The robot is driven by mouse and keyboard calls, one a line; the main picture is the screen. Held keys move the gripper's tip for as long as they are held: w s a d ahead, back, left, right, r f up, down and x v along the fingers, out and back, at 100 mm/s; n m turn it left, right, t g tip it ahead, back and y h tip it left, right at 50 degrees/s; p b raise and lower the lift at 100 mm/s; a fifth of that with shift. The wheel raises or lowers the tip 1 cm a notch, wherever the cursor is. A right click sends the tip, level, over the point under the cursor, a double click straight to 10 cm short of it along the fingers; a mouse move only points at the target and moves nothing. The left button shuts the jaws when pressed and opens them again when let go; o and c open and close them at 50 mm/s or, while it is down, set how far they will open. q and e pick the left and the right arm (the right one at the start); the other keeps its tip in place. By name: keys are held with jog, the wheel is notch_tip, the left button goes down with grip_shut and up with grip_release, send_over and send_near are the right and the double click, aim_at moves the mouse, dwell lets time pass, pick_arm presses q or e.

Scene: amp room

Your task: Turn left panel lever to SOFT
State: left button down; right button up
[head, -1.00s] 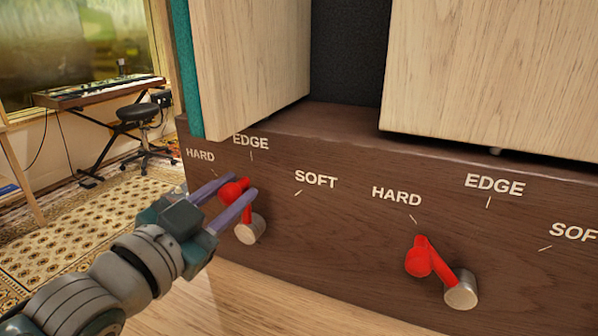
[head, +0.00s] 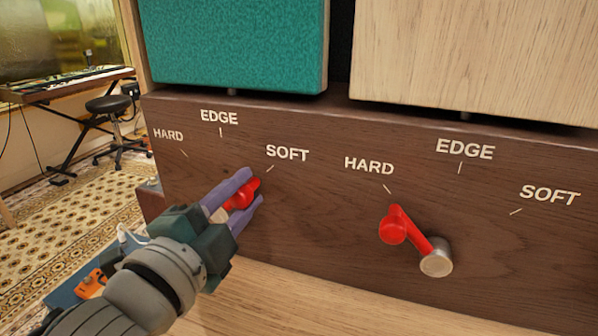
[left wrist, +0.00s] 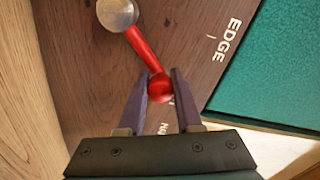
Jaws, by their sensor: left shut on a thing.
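The left panel lever (head: 242,195) is red and points up and right, toward the SOFT mark (head: 287,153) on the brown wooden board. My left gripper (head: 255,188) is shut on its knob, with one purple finger on each side. My gripper mostly hides the lever's metal hub in the head view. In the left wrist view, the red lever (left wrist: 143,52) runs from its round metal hub (left wrist: 117,14) to the knob between my fingertips (left wrist: 160,76). My right gripper is not in view.
A second red lever (head: 408,232) to the right points toward its HARD mark (head: 369,165). A teal panel (head: 240,45) stands above the left lever, and a pale wood panel (head: 475,60) above the right one. A keyboard (head: 65,82) and stool (head: 107,104) are far left.

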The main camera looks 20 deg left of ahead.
pick_arm(q)
jog(key=shift+f, duration=0.25)
dwell(0.3)
jog(key=c, duration=0.8)
grip_release()
jog(key=shift+a, duration=0.1)
jog(key=shift+c, duration=0.2)
jog(key=shift+o, duration=1.2)
jog(key=shift+r, duration=0.15)
jog(key=shift+s, duration=0.1)
jog(key=s, duration=0.9)
jog(key=shift+s+a, duration=0.3)
jog(key=shift+s, duration=0.1)
jog(key=shift+p, duration=0.3)
